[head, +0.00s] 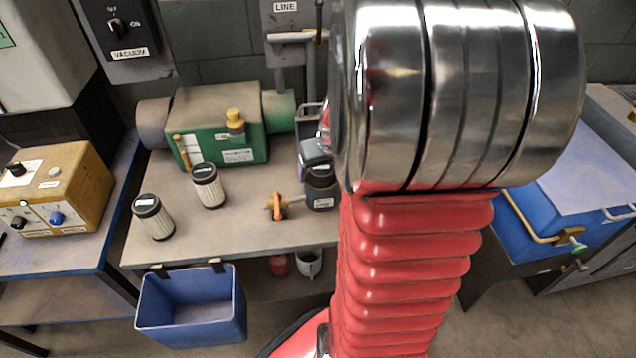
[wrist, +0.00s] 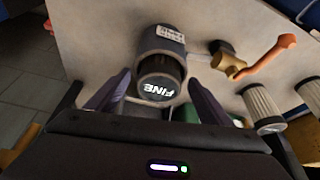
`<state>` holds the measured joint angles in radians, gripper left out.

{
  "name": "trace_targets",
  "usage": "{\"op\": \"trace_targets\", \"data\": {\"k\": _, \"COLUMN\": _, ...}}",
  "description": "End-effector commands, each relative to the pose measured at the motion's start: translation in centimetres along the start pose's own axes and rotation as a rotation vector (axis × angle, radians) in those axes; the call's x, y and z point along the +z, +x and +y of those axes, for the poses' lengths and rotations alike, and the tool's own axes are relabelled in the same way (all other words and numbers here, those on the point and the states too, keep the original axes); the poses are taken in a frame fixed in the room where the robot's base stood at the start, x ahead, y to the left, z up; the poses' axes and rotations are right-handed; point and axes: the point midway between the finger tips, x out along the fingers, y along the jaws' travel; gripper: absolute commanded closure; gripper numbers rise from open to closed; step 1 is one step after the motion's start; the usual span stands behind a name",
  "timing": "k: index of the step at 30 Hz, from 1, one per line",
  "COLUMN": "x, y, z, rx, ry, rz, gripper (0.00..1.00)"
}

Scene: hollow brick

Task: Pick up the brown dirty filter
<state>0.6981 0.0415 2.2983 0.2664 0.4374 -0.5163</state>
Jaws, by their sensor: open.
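A dark grey cup-shaped housing (head: 322,196) with a pale label stands at the right of the workbench. A black cap sits in its mouth; in the wrist view this cap (wrist: 158,88) reads "FINE". Any filter body under it is hidden, so I cannot tell its colour. My gripper (wrist: 157,98) is open and empty, its two dark fingers on either side of the cap; contact cannot be told. Two pale pleated filters with black caps, the left one (head: 154,217) and the right one (head: 208,186), stand on the bench. Neither looks clearly brown.
A brass valve with an orange handle (head: 278,206) lies just left of the housing. A green pump (head: 222,124) stands behind. A blue bin (head: 191,305) hangs at the front edge. My red arm covers the bench's right side.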

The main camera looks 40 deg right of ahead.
Motion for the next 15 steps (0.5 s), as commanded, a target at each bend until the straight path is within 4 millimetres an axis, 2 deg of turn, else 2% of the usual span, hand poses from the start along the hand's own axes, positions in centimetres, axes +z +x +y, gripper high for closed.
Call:
{"op": "trace_targets", "data": {"k": 12, "x": 0.01, "y": -0.03, "z": 0.00, "rx": 0.000, "ry": 0.000, "rz": 0.000, "gripper": 0.26}}
{"op": "trace_targets", "data": {"k": 15, "x": 0.01, "y": -0.03, "z": 0.01, "rx": 0.000, "ry": 0.000, "rz": -0.001, "gripper": 0.32}}
